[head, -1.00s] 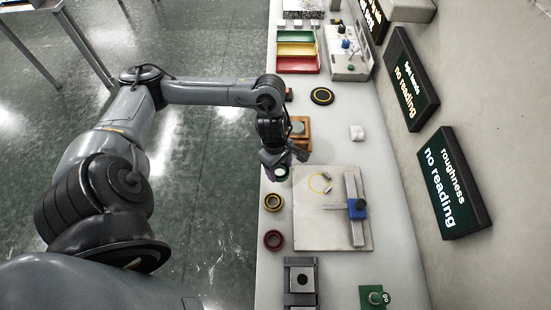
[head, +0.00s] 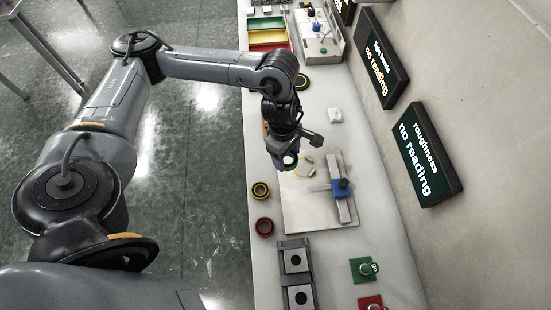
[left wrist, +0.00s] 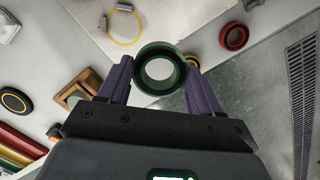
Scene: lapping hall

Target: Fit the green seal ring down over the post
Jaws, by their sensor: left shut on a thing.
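The green seal ring (left wrist: 141,69) is between the purple fingertips of my left gripper (left wrist: 160,76), its hole facing the wrist camera. A dark fixture (head: 281,277) at the front of the bench has two pale squares with dark round centres; I cannot tell whether these are posts or holes. My right gripper is not in view.
A yellow-black ring (head: 261,190) and a red ring (head: 264,227) lie left of the pale board (head: 302,222).

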